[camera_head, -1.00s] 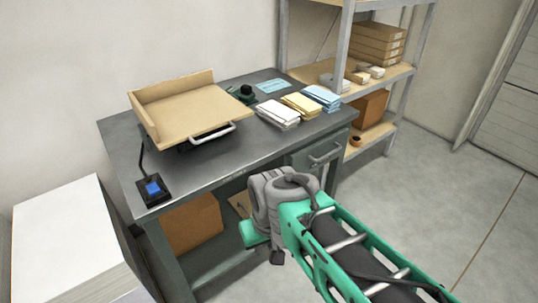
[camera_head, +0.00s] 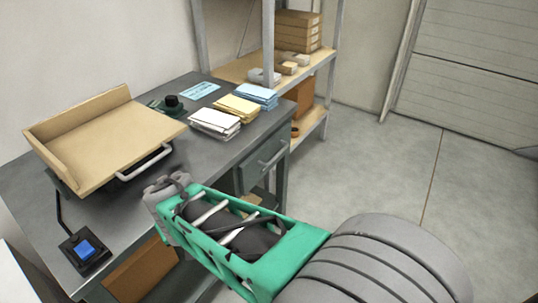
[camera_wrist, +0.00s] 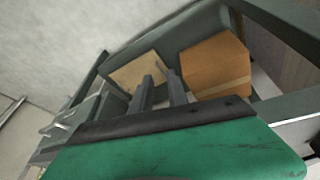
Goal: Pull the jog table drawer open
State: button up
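The dark grey jog table (camera_head: 205,165) fills the left of the head view. Its drawer (camera_head: 262,168), a grey-green front with a pale bar handle (camera_head: 272,154), sits under the right end of the tabletop and looks shut. In the wrist view the drawer front (camera_wrist: 88,112) and its handle (camera_wrist: 58,126) are at the left. My gripper shows two grey fingers (camera_wrist: 161,90) apart with nothing between them, pointing toward the space under the table. It is beside the drawer, not touching the handle.
On the tabletop are a wooden tray (camera_head: 105,135) with a front handle, a blue-button box (camera_head: 84,250) and paper stacks (camera_head: 237,107). A cardboard box (camera_wrist: 215,68) stands under the table. A shelf rack (camera_head: 268,60) stands behind. Floor (camera_head: 385,165) to the right is clear.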

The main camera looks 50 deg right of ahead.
jog(key=w+d+f+m+h+b, duration=0.2)
jog(key=d+f+m+h+b, duration=0.15)
jog(key=d+f, duration=0.6)
jog(key=n+t+h+b, duration=0.5)
jog(key=h+b, duration=0.4)
jog(key=h, duration=0.4)
send_near(279, 152)
jog(key=f+x, duration=0.1)
jog(key=x, duration=0.2)
jog(key=p+x, duration=0.1)
jog(key=x, duration=0.6)
jog(key=shift+r, duration=0.2)
jog(key=shift+c, duration=0.4)
jog(key=shift+a, duration=0.1)
grip_shut()
